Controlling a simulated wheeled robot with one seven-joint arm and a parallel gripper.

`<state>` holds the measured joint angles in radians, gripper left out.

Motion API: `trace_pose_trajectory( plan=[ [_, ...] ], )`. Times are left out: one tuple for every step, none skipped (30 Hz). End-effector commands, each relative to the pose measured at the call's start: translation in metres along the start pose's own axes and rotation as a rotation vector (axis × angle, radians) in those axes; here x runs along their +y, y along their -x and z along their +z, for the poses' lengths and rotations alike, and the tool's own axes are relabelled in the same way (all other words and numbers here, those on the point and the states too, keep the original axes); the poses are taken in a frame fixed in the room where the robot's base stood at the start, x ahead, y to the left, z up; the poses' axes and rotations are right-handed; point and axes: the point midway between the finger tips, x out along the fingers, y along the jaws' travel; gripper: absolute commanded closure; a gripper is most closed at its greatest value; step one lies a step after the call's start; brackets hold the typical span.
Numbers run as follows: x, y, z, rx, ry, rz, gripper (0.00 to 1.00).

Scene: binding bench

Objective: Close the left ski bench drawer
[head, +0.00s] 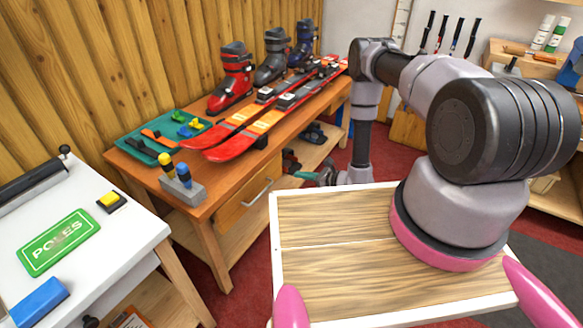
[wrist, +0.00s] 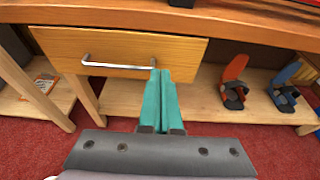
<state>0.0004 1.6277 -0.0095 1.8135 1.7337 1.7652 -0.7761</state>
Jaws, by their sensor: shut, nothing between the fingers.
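The wooden bench (head: 287,118) carries skis and boots. Its left drawer (head: 240,208) has a light wood front with a metal bar handle (head: 258,192) and sits under the bench top. In the wrist view the drawer front (wrist: 175,50) fills the upper left, with the handle (wrist: 118,66) across its middle. I cannot tell how far the drawer stands out. My gripper (wrist: 160,72) has teal fingers, shut together and empty. The fingertips are at the right end of the handle in the picture; contact is unclear. In the head view my gripper (head: 303,176) is small, right of the drawer.
Red and orange skis (head: 235,132), a teal tray (head: 165,135) and a grey block (head: 183,190) lie on the bench top. A lower shelf (wrist: 135,98) holds bindings (wrist: 234,88). A white table (head: 120,235) stands at the left. Red carpet lies between.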

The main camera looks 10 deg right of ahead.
Motion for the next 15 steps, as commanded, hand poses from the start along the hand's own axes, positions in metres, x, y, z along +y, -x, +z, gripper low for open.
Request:
trace_pose_trajectory(
  plan=[
    [0.001,-0.008,0.000,-0.001,0.004,0.003,1.00],
    [0.002,-0.013,0.001,-0.001,0.005,0.004,1.00],
    [0.002,-0.021,0.001,-0.001,0.003,0.004,1.00],
    [0.001,-0.027,0.001,-0.001,0.005,0.004,1.00],
    [0.002,-0.034,0.001,-0.002,0.005,0.005,1.00],
    [0.002,-0.043,0.001,-0.001,0.006,0.005,1.00],
    [0.002,-0.049,0.001,-0.002,0.005,0.005,1.00],
    [0.001,-0.056,0.001,-0.002,0.005,0.004,1.00],
    [0.002,-0.065,0.001,-0.001,0.005,0.005,1.00],
    [0.001,-0.071,0.001,-0.001,0.005,0.004,1.00],
    [0.002,-0.077,0.000,-0.001,0.004,0.005,1.00],
    [0.001,-0.085,0.000,0.000,0.005,0.004,1.00],
    [0.001,-0.091,0.000,-0.001,0.004,0.004,1.00],
    [0.001,-0.097,0.002,-0.002,0.004,0.004,1.00],
    [0.001,-0.103,0.004,-0.001,0.005,0.004,1.00]
  ],
)
